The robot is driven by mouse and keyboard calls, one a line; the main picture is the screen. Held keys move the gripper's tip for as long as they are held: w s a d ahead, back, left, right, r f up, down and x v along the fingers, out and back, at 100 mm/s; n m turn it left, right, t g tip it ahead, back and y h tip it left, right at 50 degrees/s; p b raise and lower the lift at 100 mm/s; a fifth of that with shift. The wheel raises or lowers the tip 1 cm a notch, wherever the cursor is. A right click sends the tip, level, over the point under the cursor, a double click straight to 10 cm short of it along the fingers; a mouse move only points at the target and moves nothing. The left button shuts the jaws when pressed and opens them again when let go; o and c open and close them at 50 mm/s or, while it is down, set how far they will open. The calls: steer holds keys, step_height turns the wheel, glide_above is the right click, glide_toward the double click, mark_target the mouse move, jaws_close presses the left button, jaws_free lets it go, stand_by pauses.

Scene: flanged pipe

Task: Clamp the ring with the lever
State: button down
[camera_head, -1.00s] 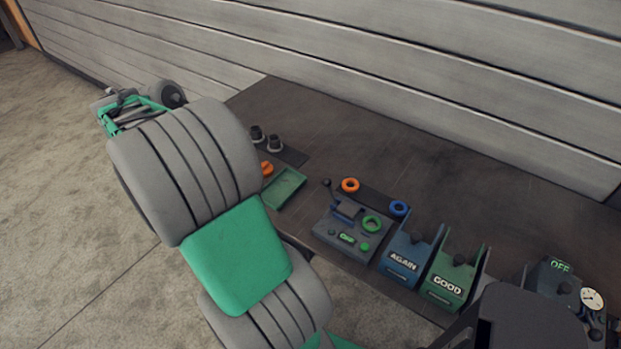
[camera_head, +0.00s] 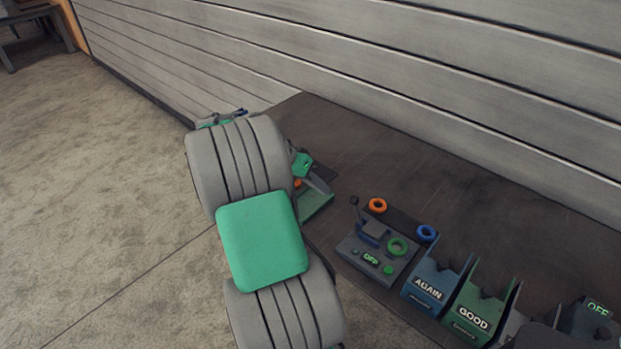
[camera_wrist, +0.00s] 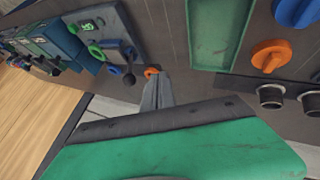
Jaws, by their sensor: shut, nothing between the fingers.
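A dark fixture (camera_head: 357,262) on the bench bears a green ring (camera_head: 397,246), a small lit display and a green button. Its black-knobbed lever (camera_head: 355,207) stands up at the back left of the fixture. The wrist view also shows the green ring (camera_wrist: 97,51) and the lever's knob (camera_wrist: 130,80). My gripper (camera_wrist: 155,88) is shut and empty, with its fingertips in front of the bench near the fixture and the lever. In the head view, my arm hides most of the gripper.
An orange ring (camera_head: 377,205) and a blue ring (camera_head: 426,232) lie behind the fixture. A blue AGAIN bin (camera_head: 428,291) and a green GOOD bin (camera_head: 473,321) stand to its right. A green tray (camera_wrist: 217,35), an orange knob-like part (camera_wrist: 270,55) and dark cylinders (camera_wrist: 270,97) lie alongside.

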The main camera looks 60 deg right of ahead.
mark_target(356, 208)
steer(key=shift+s+d+f+p, duration=0.15)
steer(key=shift+s+d, duration=0.05)
steer(key=shift+s, duration=0.6)
steer(key=shift+s+d+f+p, duration=0.1)
steer(key=shift+s+d+f, duration=0.05)
steer(key=shift+s, duration=0.7)
steer(key=shift+s+d+f+p, duration=0.15)
steer(key=shift+s+d, duration=0.05)
steer(key=shift+s, duration=0.6)
steer(key=shift+s, duration=0.15)
